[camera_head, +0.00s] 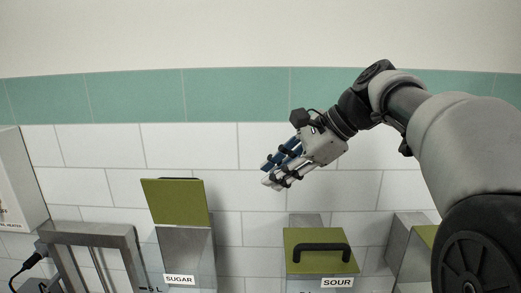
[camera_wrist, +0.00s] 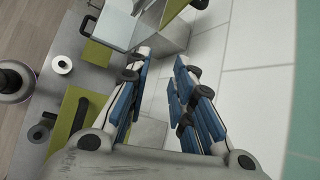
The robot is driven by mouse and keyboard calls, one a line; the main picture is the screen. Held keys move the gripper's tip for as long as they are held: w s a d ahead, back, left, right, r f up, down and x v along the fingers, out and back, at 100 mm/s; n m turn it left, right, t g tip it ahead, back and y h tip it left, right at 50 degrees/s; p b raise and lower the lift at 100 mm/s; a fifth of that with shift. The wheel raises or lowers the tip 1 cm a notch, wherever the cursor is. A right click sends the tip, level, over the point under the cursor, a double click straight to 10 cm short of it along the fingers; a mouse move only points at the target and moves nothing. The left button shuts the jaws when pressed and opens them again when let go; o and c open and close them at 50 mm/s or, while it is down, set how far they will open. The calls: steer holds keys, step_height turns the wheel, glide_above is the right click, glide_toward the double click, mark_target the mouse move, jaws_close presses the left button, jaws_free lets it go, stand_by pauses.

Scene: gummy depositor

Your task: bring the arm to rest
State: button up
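My gripper (camera_head: 272,173) is up in the air in front of the white tiled wall, above and a little left of the SOUR bin. In the wrist view my gripper (camera_wrist: 160,72) has its blue-padded fingers spread apart, with a gap between them and nothing held. My arm (camera_head: 410,100) reaches in from the right side of the head view and points down to the left.
The SOUR bin (camera_head: 320,262) has its green lid down. The SUGAR bin (camera_head: 185,250) has its green lid (camera_head: 176,202) standing raised. A metal frame (camera_head: 95,238) stands at the left. The wall (camera_head: 225,150) lies behind my gripper.

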steer(key=s+d+f+n+t+h, duration=0.1)
steer(key=s+d+f+n+h, duration=0.2)
steer(key=s+f+n, duration=0.45)
steer(key=s+d+f+n+h, duration=0.3)
steer(key=s+f, duration=0.2)
steer(key=s, duration=0.6)
steer(key=s+d+f+n+t+h, duration=0.1)
steer(key=s+d+f+n+h, duration=0.15)
steer(key=s+f+n, duration=0.5)
steer(key=s+f+m+g+b, duration=0.1)
steer(key=s+f+m+b, duration=0.1)
steer(key=f+b, duration=3)
steer(key=shift+s+f+b, duration=0.3)
steer(key=shift+s+f, duration=0.1)
steer(key=shift+s, duration=0.2)
steer(key=shift+a, duration=0.1)
